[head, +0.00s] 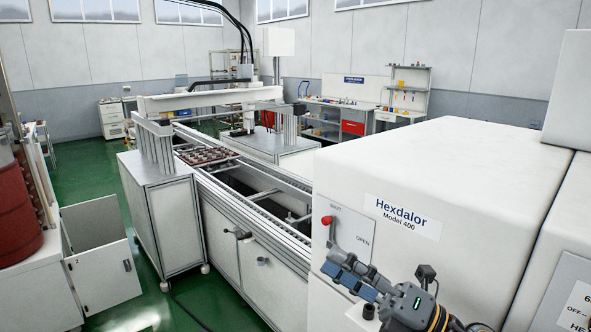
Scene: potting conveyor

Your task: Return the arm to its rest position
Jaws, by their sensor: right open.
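My right gripper (350,281) shows at the bottom right of the head view, with its blue fingers spread apart. It is open and holds nothing that I can see. It is in front of the white Hexdalor machine (430,200), below the red-knobbed lever (327,221) marked SHUT and OPEN, and looks apart from it. My left gripper is not in view.
A conveyor (262,222) with a tray of pots (207,156) runs across the middle. An open white cabinet (97,255) and a red drum (20,212) stand at the left.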

